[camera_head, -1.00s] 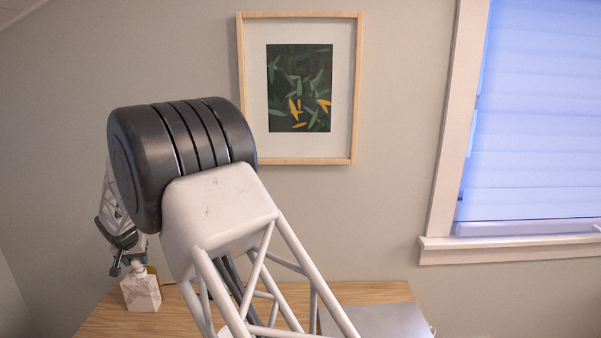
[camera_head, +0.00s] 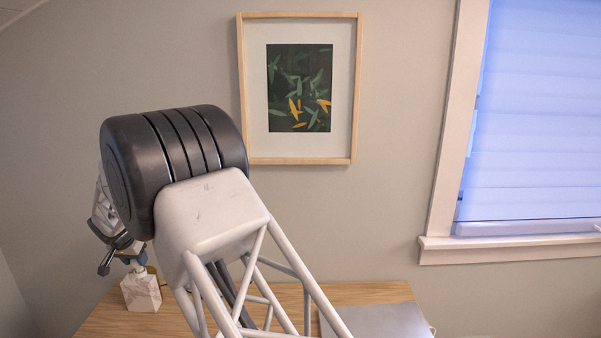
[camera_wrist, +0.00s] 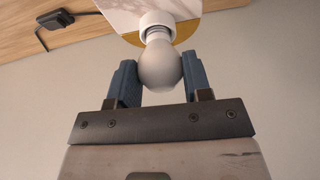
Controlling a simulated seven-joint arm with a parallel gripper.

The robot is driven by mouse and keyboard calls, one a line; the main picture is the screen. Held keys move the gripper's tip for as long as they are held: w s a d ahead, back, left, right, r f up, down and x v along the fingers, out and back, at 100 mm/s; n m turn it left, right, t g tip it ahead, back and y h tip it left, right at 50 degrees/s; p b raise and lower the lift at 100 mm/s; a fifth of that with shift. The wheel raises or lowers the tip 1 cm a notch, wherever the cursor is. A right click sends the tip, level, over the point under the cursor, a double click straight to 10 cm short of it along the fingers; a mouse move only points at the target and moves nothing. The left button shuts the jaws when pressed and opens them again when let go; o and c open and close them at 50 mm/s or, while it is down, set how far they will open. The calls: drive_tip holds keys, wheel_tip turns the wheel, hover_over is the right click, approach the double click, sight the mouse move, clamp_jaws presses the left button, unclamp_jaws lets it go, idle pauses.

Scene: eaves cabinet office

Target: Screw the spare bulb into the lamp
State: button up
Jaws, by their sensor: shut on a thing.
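The lamp (camera_head: 141,293) is a white, marble-like block on the left of the wooden desk. In the wrist view its base (camera_wrist: 122,10) shows at the top, with a gold-coloured face and a white socket (camera_wrist: 157,22). The spare bulb (camera_wrist: 160,68) is white and round. Its neck end meets the socket, in line with it, and a little of the metal thread shows at the mouth. My gripper (camera_wrist: 157,75) is shut on the bulb, one blue finger on each side. In the head view my gripper (camera_head: 135,262) is small, just above the lamp, and the bulb is mostly hidden.
The wooden desk (camera_head: 285,292) carries a flat grey item (camera_head: 385,320) at the right. A black plug-like box (camera_wrist: 56,19) with a cable lies on the desk near the lamp. A framed picture (camera_head: 251,90) hangs on the wall, and a window with a blind is at the right.

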drive_tip(key=m+h, duration=0.1)
drive_tip(key=m, duration=0.2)
drive_tip(key=m+h, duration=0.1)
drive_tip(key=m, duration=0.2)
drive_tip(key=shift+w+a+m+g, duration=0.1)
drive_tip(key=shift+a+m+g, duration=0.1)
drive_tip(key=shift+m+g, duration=0.2)
drive_tip(key=m+g+h, duration=0.1)
drive_tip(key=m, duration=0.4)
drive_tip(key=shift+w+a, duration=0.1)
drive_tip(key=shift+w, duration=0.05)
drive_tip(key=shift+m+g+h, duration=0.3)
drive_tip(key=shift+m+g, duration=0.3)
drive_tip(key=shift+m, duration=0.9)
drive_tip(key=shift+w+a, duration=0.1)
drive_tip(key=m+g, duration=0.1)
drive_tip(key=m, duration=0.1)
drive_tip(key=shift+w+m, duration=0.1)
drive_tip(key=shift+m, duration=0.3)
drive_tip(key=m+g, duration=0.1)
drive_tip(key=m, duration=0.4)
drive_tip(key=shift+w+g, duration=0.1)
drive_tip(key=shift+g, duration=0.3)
